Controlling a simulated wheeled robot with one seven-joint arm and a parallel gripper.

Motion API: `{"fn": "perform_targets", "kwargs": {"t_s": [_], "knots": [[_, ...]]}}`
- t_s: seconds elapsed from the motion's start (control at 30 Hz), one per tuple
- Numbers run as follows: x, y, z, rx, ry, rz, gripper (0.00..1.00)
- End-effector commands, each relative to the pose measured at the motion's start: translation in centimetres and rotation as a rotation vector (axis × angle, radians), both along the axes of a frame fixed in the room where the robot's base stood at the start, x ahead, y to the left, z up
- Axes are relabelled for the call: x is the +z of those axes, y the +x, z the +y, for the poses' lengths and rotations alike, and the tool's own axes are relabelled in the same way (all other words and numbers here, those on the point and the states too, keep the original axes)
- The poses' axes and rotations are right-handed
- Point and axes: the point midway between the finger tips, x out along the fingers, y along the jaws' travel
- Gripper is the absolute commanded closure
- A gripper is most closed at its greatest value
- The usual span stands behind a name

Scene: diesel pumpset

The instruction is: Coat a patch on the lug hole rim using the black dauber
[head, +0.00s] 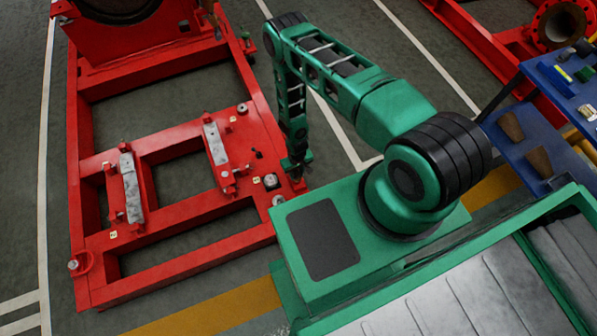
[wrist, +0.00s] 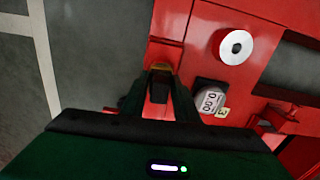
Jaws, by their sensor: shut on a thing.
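My gripper (head: 297,172) hangs low over the near right corner of the red base frame (head: 215,245). In the wrist view my gripper (wrist: 160,82) points at a red lug-like plate (wrist: 168,52) on the frame's edge. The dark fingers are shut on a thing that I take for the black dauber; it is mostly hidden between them. A small brownish-yellow patch (wrist: 161,67) shows just past the fingertips; I cannot tell whether it is the dauber's tip or part of the lug. The lug hole rim is not clearly visible, nor is any contact.
A pale round washer (wrist: 236,47) and a dark square block with a numbered round top (wrist: 211,101) sit on the frame close to the fingers. Pale mounting bars (head: 131,188) lie farther left. A blue tray (head: 568,95) with tools stands at the right. Grey floor surrounds the frame.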

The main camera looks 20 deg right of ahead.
Motion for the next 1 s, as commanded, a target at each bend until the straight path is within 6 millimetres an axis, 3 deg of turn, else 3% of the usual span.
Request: {"fn": "perform_targets", "kwargs": {"t_s": [0.83,0.9,1.0], "knots": [[-0.2,-2.5,0.0,0.000,0.000,0.005,0.90],[-0.2,-2.4,0.0,0.000,0.000,0.006,0.96],[-0.2,-2.2,0.0,0.000,0.000,0.005,0.97]]}}
